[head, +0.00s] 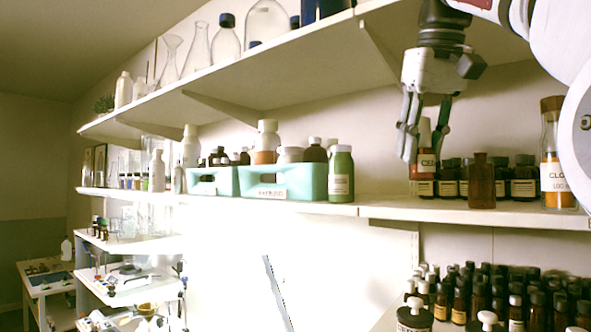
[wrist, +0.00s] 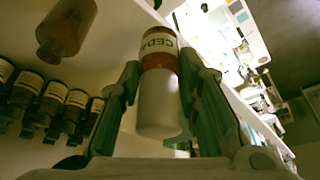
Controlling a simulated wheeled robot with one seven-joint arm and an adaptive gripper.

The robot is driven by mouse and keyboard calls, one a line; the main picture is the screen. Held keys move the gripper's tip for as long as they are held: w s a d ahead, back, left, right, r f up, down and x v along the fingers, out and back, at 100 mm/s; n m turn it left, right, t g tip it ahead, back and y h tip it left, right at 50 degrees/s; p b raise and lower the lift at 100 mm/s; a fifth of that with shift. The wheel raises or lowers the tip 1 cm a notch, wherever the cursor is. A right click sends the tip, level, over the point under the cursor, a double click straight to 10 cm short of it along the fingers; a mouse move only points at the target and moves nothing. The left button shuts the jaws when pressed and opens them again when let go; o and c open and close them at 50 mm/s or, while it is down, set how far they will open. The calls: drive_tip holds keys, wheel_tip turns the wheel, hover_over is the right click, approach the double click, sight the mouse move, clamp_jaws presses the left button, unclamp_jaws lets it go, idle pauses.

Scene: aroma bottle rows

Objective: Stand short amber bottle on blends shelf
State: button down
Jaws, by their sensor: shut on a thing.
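My gripper (head: 425,150) is shut on an orange-amber bottle (head: 424,186) with a long white cap and a white label starting "CED". It also fills the middle of the wrist view (wrist: 160,62), between the green fingers. The bottle is upright in the head view, its base at or just above the shelf (head: 400,210); I cannot tell if it touches. A plain reddish-amber bottle (head: 481,182) without a visible label stands just right of it, apart, and shows at the upper left of the wrist view (wrist: 66,28). No shelf label reading "blends" is legible.
Several dark labelled bottles (head: 524,178) stand in a row behind. A tall corked jar (head: 556,160) stands at right. Teal bins (head: 300,182) and a green bottle (head: 341,172) are to the left. An upper shelf (head: 300,55) overhangs. Many small bottles (head: 480,295) stand below.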

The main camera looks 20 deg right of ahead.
drive_tip(key=w+d, duration=0.1)
drive_tip(key=w+d+p, duration=0.1)
drive_tip(key=w, duration=0.1)
drive_tip(key=w+d, duration=0.1)
drive_tip(key=w, duration=0.1)
drive_tip(key=shift+f, duration=0.25)
drive_tip(key=shift+f+p, duration=0.3)
drive_tip(key=shift+f, duration=1.45)
drive_tip(key=shift+f, duration=0.15)
drive_tip(key=c, duration=1.2)
unclamp_jaws()
drive_tip(key=s+r, duration=0.1)
drive_tip(key=s, duration=0.3)
drive_tip(key=s+a+r+b, duration=0.1)
drive_tip(key=s+r, duration=0.1)
drive_tip(key=s, duration=0.3)
drive_tip(key=s+r+b, duration=0.1)
drive_tip(key=s+r, duration=0.1)
drive_tip(key=s, duration=0.2)
drive_tip(key=shift+s+a, duration=0.35)
drive_tip(key=shift+f, duration=0.1)
